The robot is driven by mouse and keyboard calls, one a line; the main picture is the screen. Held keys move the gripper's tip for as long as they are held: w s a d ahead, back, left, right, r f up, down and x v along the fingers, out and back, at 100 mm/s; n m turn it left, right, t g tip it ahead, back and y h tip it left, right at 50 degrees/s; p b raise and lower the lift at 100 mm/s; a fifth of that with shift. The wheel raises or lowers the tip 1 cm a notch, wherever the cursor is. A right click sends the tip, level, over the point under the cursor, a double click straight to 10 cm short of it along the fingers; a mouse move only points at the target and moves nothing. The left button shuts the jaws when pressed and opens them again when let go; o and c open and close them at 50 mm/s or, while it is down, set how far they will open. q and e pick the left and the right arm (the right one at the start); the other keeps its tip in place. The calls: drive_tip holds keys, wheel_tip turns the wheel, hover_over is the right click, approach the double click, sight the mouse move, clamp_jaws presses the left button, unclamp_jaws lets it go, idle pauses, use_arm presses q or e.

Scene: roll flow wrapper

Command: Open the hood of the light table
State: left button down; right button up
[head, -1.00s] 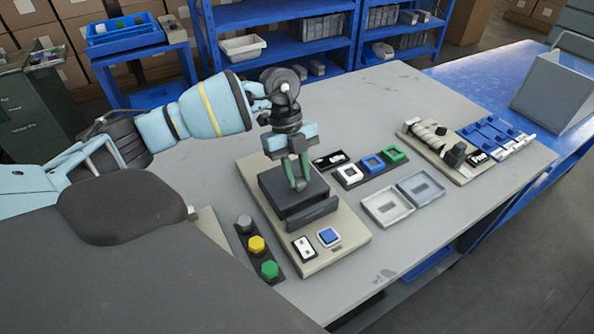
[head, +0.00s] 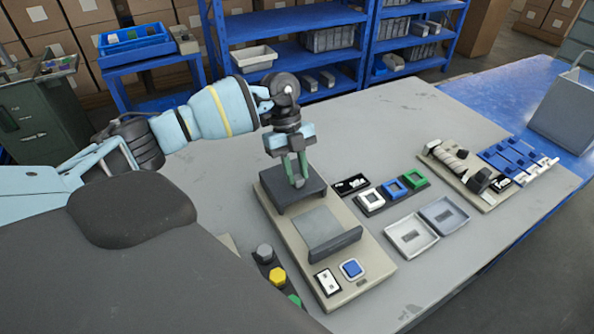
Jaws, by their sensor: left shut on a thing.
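The light table (head: 325,283) is a beige base with a grey square panel (head: 318,226) and a dark upright lip (head: 335,246) at the panel's near edge. The dark grey hood (head: 282,199) stands at the far end of the base, behind the panel, leaving the panel uncovered. My left gripper (head: 297,176) points down over the hood with its green fingers shut on it at the top. The fingers hide the part they grip. My right gripper is not in view.
A white switch (head: 327,281) and a blue button (head: 352,268) sit at the base's near end. Left are coloured knobs (head: 277,277). Right are two shallow trays (head: 411,235) and a row of coloured frames (head: 395,189). The table's far middle (head: 380,115) is clear.

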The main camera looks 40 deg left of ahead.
use_arm(q)
drive_tip(key=shift+d, duration=0.1)
drive_tip(key=c, duration=1.2)
unclamp_jaws()
drive_tip(key=v, duration=0.8)
drive_tip(key=shift+d+f, duration=0.1)
